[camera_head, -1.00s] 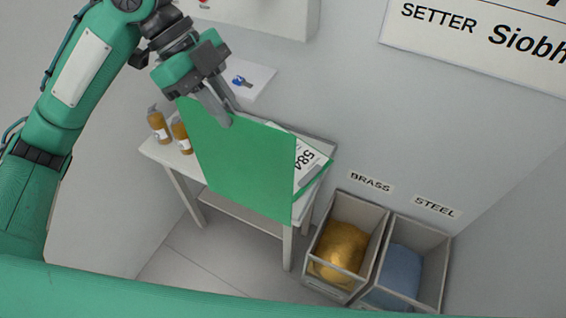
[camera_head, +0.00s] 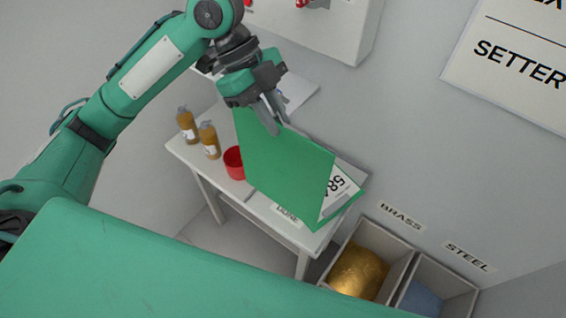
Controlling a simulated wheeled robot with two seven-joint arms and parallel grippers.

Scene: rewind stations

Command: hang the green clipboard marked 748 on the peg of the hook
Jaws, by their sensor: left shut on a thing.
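My left gripper (camera_head: 272,118) is shut on the top edge of a green clipboard (camera_head: 283,163) and holds it in the air in front of the small table. The held clipboard shows its plain green side, so no number can be read on it. A second green clipboard (camera_head: 346,209) with a white sheet marked 584, its last digit partly covered, lies on the table behind the held one. No hook or peg can be made out. My right gripper is not in view.
The white table (camera_head: 197,165) carries two brown bottles (camera_head: 209,140) and a red container (camera_head: 233,163). Bins labelled BRASS (camera_head: 357,272) and STEEL (camera_head: 420,299) stand at the lower right. A white wall box (camera_head: 335,28) and the SETTER sign (camera_head: 515,62) are above.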

